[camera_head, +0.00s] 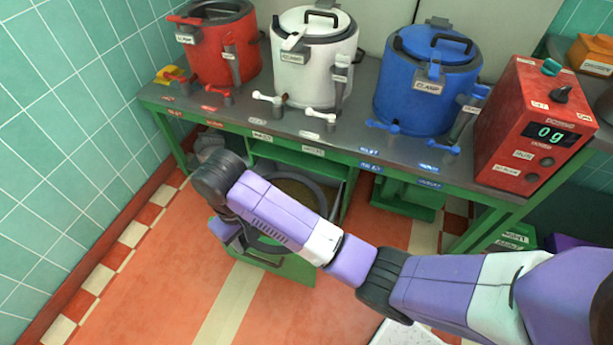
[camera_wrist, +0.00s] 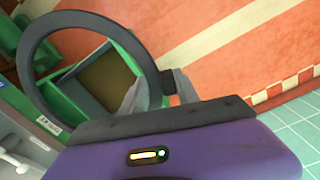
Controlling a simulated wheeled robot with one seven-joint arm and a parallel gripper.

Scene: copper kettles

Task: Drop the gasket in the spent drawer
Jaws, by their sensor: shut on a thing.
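My gripper (camera_wrist: 158,88) is shut on the gasket, a large dark grey ring (camera_wrist: 27,68), held by one side. In the wrist view the ring hangs over an open green drawer (camera_wrist: 135,62) with a brownish floor, which shows through the ring. In the head view the open drawer (camera_head: 285,268) stands out from under the bench, and the gasket (camera_head: 327,190) is above it, partly behind my arm. My gripper (camera_head: 228,232) is at the drawer's left side there, its fingertips mostly hidden. I cannot tell the ring's exact height above the drawer.
A red pot (camera_head: 215,50), a white pot (camera_head: 315,60) and a blue pot (camera_head: 415,95) stand on the grey-topped bench (camera_head: 350,125). A red scale box (camera_head: 525,125) reading 0g is at the right. Another green drawer or bin (camera_head: 410,195) is lower right. The floor at left is clear.

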